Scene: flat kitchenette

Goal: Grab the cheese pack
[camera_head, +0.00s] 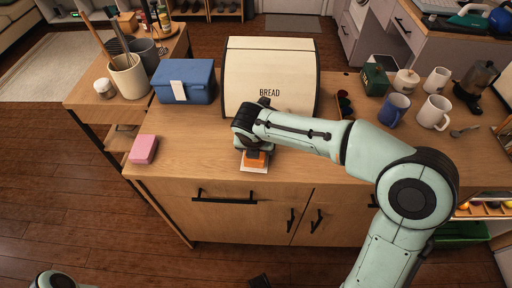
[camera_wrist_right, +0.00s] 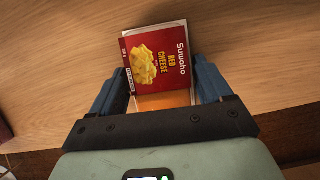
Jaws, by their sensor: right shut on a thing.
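In the head view the pack (camera_head: 253,168) shows only in part, with orange and white below the gripper (camera_head: 254,154), at the counter's front edge. The gripper hides the rest. Part of my left arm shows at the bottom left; its gripper is out of view.
A bread box (camera_head: 270,75) stands just behind the right gripper. A blue box (camera_head: 184,82) and a pink block (camera_head: 143,149) are to the left. A blue mug (camera_head: 394,108) and a white mug (camera_head: 433,113) stand to the right.

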